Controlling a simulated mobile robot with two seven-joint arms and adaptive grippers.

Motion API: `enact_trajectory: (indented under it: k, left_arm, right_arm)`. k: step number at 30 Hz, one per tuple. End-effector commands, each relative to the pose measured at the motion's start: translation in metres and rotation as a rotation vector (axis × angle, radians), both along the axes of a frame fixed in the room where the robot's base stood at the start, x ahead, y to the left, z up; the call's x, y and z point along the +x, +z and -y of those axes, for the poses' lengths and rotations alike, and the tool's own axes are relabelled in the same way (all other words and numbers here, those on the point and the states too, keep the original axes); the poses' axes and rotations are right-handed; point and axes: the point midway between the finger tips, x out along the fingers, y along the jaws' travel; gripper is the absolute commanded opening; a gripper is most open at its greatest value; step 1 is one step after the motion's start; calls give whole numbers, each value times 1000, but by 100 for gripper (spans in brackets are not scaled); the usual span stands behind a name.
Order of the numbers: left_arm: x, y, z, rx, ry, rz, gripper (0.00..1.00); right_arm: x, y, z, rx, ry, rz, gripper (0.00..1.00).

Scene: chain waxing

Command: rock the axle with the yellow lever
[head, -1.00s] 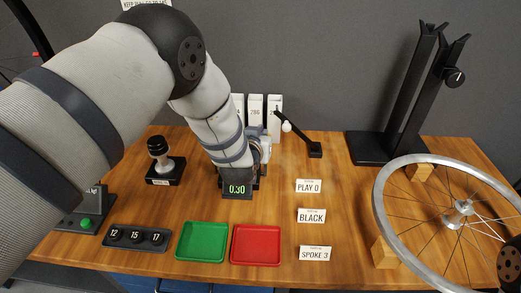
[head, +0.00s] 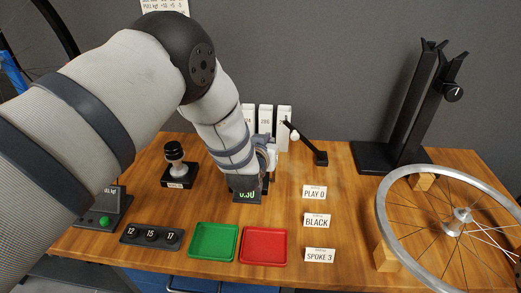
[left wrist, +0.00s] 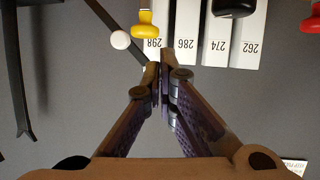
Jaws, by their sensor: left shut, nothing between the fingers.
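A small yellow knob-like piece (left wrist: 146,24) shows at the top of the left wrist view; whether it is the yellow lever I cannot tell. No yellow lever shows in the head view. The spoked wheel (head: 387,217) lies at the right of the bench, with its silver hub (head: 461,216) and axle at its middle. My left gripper (left wrist: 160,76) is shut and empty, its fingertips apart from the yellow piece in the picture. In the head view my left arm hides most of that gripper, behind the digital readout (head: 246,196). My right gripper is out of view.
White numbered boxes (left wrist: 217,50) stand at the back, near a black arm with a white ball (head: 295,136). A green tray (head: 213,257) and a red tray (head: 263,262) lie in front. A tall black stand (head: 408,125) is at back right. Label cards stand mid-bench.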

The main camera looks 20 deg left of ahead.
Motion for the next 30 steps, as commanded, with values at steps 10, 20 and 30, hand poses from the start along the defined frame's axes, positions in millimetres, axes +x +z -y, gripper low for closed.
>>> enact_trajectory:
  k: [10,20,30]
  left_arm:
    - [-63,52,6,-1,0,3,0]
    - [-77,57,7,0,0,-2,0]
    - [-79,55,7,0,0,-10,0]
  right_arm:
    - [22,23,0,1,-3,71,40]
    - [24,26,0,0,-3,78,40]
    - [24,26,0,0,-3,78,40]
